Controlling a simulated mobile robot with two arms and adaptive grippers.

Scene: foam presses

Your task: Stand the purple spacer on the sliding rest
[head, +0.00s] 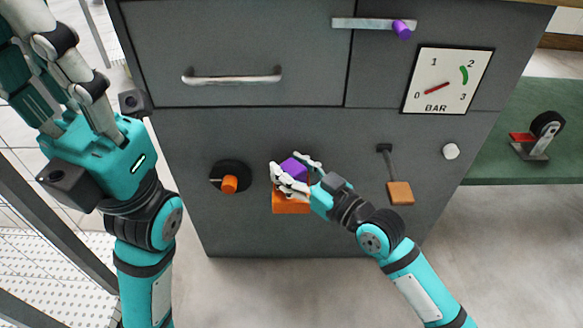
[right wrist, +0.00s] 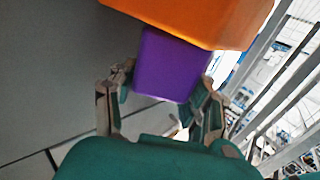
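The purple spacer (head: 293,168) is a small block between the two fingers of my right gripper (head: 297,172), just above an orange block (head: 291,204) in the head view. In the right wrist view, the spacer (right wrist: 170,65) has a finger close against each side, and the orange block (right wrist: 200,18) lies right beside it. I cannot tell whether spacer and orange block touch. The orange block is probably the sliding rest, low on the grey cabinet's front. My left gripper (head: 92,108) is raised at the far left, away from the spacer; its finger opening is unclear.
The grey cabinet (head: 250,130) has a drawer handle (head: 232,77), an orange knob (head: 229,184), a gauge (head: 448,80), and a rail (head: 355,23) with a purple slider (head: 402,29). A lever with an orange end (head: 400,192) and a white button (head: 451,151) are to the right.

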